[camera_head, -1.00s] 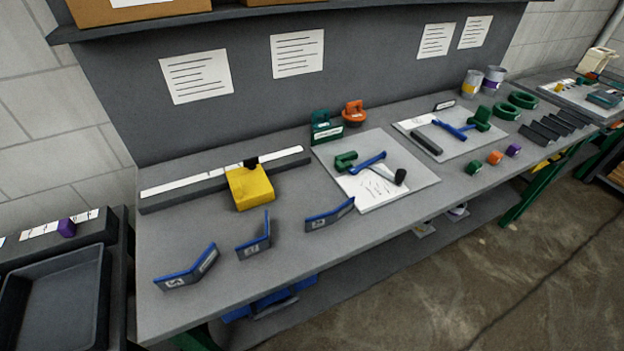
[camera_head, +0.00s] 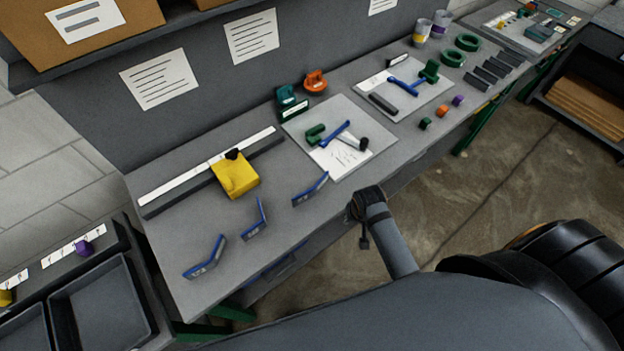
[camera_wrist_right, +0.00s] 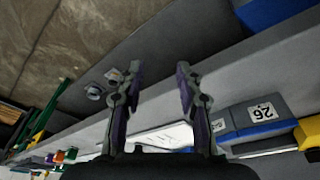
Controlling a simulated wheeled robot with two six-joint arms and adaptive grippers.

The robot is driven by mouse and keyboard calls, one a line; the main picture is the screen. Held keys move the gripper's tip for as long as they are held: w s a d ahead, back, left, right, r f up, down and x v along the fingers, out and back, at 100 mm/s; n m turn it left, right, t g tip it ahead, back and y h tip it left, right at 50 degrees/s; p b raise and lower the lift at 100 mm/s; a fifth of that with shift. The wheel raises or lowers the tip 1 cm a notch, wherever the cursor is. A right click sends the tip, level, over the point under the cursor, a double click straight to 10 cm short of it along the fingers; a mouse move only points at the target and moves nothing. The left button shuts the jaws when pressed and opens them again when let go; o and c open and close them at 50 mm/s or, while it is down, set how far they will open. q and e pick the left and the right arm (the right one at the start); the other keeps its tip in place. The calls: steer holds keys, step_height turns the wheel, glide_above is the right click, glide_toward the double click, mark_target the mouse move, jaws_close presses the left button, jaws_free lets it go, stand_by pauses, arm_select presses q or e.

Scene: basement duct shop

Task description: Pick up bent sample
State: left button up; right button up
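Three bent samples, dark grey angled plates with blue edges and white labels, stand apart along the front of the workbench in the head view: one at the left (camera_head: 206,259), one in the middle (camera_head: 256,221) and one at the right (camera_head: 311,190). In the head view the dark end of my right arm is near the bench's front edge, right of the right sample. My left gripper is out of view.
The workbench (camera_head: 172,262) carries a yellow block (camera_head: 235,176) on a long bar behind the samples. A grey board (camera_head: 372,152) with tools lies to the right. A dark tray (camera_head: 103,303) stands at lower left. The front strip between the samples is clear.

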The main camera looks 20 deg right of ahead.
arm_select(q)
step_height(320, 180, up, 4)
steer(key=p, duration=0.3)
arm_select(e)
step_height(320, 180, up, 10)
steer(key=w+m, duration=0.2)
steer(key=m+g, duration=0.2)
steer(key=m, duration=0.7)
glide_above(312, 188)
steer(key=shift+d+f+y, duration=0.15)
steer(key=shift+d+y, duration=0.2)
steer(key=shift+y, duration=0.05)
steer(key=shift+w+a+m, duration=0.2)
steer(key=shift+a+m, duration=0.1)
steer(key=shift+f, duration=2.75)
step_height(312, 188, down, 5)
steer(key=b, duration=0.4)
steer(key=shift+s+f+b, duration=0.1)
steer(key=shift+b, duration=0.25)
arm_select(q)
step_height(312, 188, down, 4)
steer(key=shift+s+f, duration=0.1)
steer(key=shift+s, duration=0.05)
arm_select(e)
steer(key=shift+r, duration=0.2)
jaws_close()
